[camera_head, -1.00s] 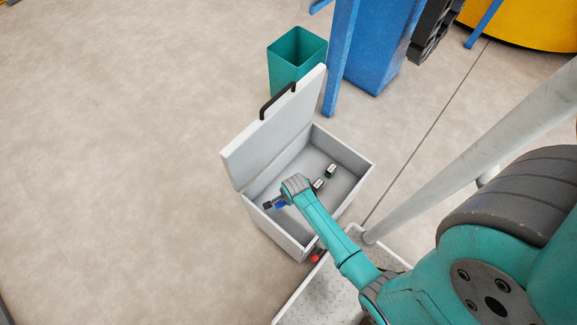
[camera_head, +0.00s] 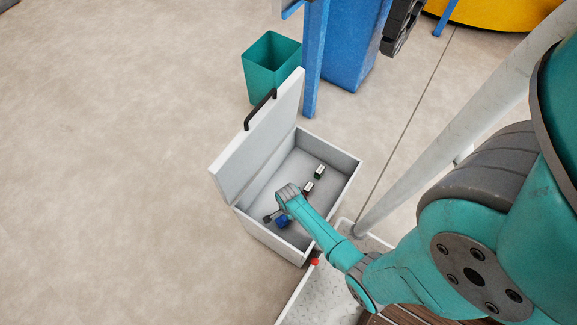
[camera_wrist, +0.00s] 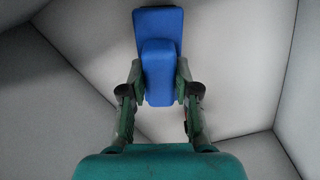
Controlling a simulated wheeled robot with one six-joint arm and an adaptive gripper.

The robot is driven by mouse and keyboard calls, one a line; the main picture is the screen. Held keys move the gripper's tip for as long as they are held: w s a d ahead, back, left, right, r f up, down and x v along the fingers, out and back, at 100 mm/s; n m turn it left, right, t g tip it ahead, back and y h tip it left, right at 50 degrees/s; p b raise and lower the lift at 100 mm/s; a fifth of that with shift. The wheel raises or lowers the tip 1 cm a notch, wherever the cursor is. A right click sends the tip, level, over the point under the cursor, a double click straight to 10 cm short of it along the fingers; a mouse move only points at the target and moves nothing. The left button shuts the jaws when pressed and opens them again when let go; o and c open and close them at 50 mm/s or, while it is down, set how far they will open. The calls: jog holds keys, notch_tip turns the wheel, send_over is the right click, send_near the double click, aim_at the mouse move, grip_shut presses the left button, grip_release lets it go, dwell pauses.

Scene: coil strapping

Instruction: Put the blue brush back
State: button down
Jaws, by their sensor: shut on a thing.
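The blue brush (camera_head: 283,221) is in my gripper, inside the open grey box (camera_head: 328,211). In the wrist view the blue brush (camera_wrist: 158,50) shows as a blue block with a narrower raised part. My gripper (camera_wrist: 160,88) is shut on that narrower part, one finger on each side. The box walls and floor surround it in the wrist view. I cannot tell whether the brush touches the box floor. In the head view my wrist hides part of the gripper.
The box's lid (camera_head: 262,135) stands open on the left. Two small dark items with pale labels, one (camera_head: 319,172) and another (camera_head: 308,187), lie in the box. A green bin (camera_head: 272,66) and a blue post (camera_head: 315,60) stand behind. Floor at left is clear.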

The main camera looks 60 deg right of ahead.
jog(key=shift+f, duration=0.8)
jog(key=c, duration=0.8)
grip_release()
jog(key=shift+c, duration=0.2)
notch_tip(320, 180, up, 12)
jog(key=s+a+r+n+t+h, duration=0.1)
jog(key=s+a+r+n+t, duration=0.65)
jog(key=s+r+n, duration=0.2)
jog(key=s+a+r+n+t, duration=0.1)
jog(key=r+n, duration=0.3)
jog(key=r, duration=0.6)
jog(key=s+a+r+n+t, duration=0.2)
jog(key=s+r+n+t, duration=0.1)
jog(key=r, duration=0.7)
jog(key=s+a+r+n+t+y, duration=0.1)
jog(key=s+r+n+t, duration=0.2)
jog(key=r+n, duration=0.3)
notch_tip(320, 180, up, 5)
jog(key=shift+a+f, duration=0.15)
